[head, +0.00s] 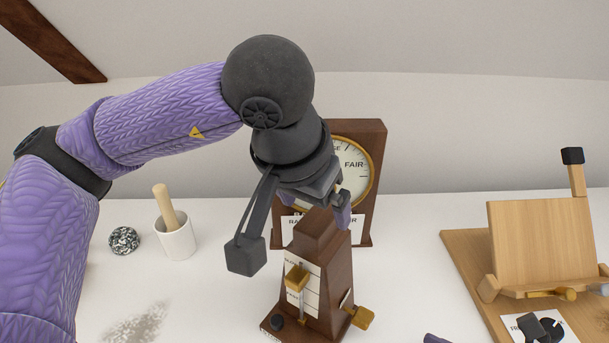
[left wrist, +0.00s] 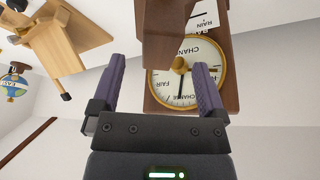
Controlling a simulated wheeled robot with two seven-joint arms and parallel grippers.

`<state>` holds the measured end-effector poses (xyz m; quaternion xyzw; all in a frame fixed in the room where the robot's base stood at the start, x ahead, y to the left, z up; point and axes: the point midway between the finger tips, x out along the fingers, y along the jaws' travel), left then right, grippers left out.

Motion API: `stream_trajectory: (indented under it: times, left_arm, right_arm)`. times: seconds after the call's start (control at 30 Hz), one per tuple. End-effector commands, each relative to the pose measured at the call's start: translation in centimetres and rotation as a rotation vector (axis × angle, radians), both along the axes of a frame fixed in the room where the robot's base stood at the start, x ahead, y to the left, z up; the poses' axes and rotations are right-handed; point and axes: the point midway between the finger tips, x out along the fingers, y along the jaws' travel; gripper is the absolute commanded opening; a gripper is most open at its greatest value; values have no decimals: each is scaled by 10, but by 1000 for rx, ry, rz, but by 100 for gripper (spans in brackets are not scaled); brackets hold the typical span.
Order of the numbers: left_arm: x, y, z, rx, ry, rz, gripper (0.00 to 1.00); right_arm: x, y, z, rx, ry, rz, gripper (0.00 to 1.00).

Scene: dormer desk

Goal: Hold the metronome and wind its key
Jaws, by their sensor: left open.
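The metronome (head: 323,258) is a dark brown wooden tapered case standing upright on the desk, with a pale scale, a brass pendulum weight (head: 297,278) and a brass winding key (head: 363,317) on its right side. My left gripper (head: 316,207) is open just above the metronome's top and partly hides it from the head camera. In the left wrist view, the metronome's brown top (left wrist: 165,35) shows beyond the open purple fingers, not between them. A purple fingertip, likely of my right gripper (head: 436,339), only peeks in at the bottom edge; its jaws cannot be judged.
A wooden barometer (head: 371,140) with a round dial stands behind the metronome. A white mortar with pestle (head: 177,239) and a speckled ball (head: 124,240) are at the left. A wooden easel-like stand (head: 540,240) is at the right.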

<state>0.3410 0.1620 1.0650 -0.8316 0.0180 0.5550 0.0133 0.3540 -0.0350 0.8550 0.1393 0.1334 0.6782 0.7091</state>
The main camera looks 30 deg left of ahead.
Motion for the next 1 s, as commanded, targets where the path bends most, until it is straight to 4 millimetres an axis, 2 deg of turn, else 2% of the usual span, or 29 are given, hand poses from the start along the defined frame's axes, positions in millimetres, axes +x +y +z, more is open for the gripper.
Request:
stream_trajectory:
  times: [0.1, 0.2, 0.53, 0.9, 0.97, 1.0]
  left_arm:
    - [8, 0, -22, -1, 4, 0, 94]
    - [14, -1, -33, -2, 2, -1, 94]
    - [16, -1, -39, -3, 1, -1, 92]
    - [16, -1, -39, -3, 1, 0, 14]
    - [16, -1, -39, -3, 1, 0, 1]
    - [16, -1, -39, -3, 1, 0, 0]
  right_arm:
    - [0, 0, 0, 0, 0, 0, 59]
    - [0, 0, 0, 0, 0, 0, 59]
    - [0, 0, 0, 0, 0, 0, 59]
    - [0, 0, 0, 0, 0, 0, 59]
    - [0, 0, 0, 0, 0, 0, 59]
    - [0, 0, 0, 0, 0, 0, 59]
